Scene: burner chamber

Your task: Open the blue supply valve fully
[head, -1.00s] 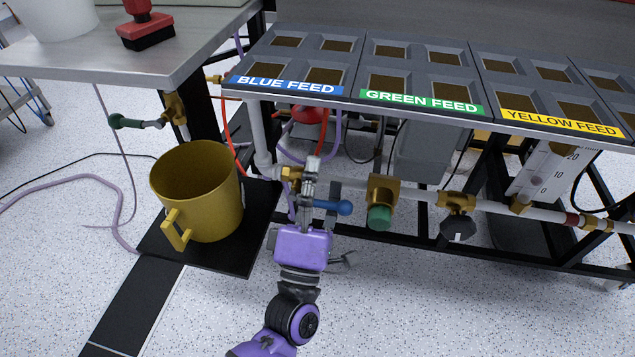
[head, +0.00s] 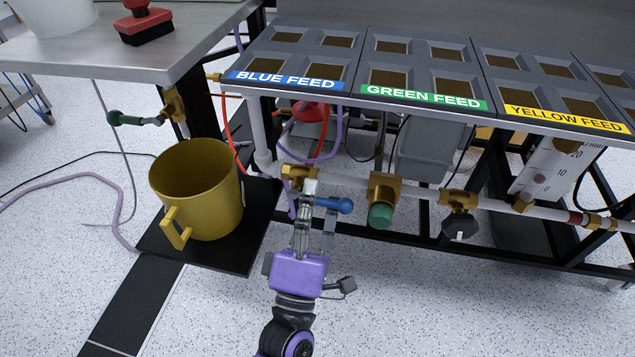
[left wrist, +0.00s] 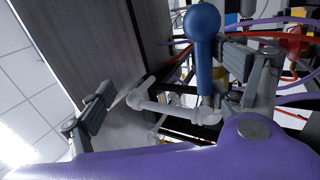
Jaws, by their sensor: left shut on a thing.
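The blue supply valve has a brass body (head: 298,174) on the pipe under the BLUE FEED panel. Its blue handle (head: 338,205) points to the right in the head view. How the fingers bear on the handle is hard to make out. My right gripper is not in view.
A green-capped valve (head: 381,205) and a black knob (head: 459,224) sit further right on the same pipe (head: 414,191). A yellow mug (head: 200,190) stands on a black plate left of my gripper. A green-handled valve (head: 128,119) is under the left table (head: 190,55). Hoses hang behind.

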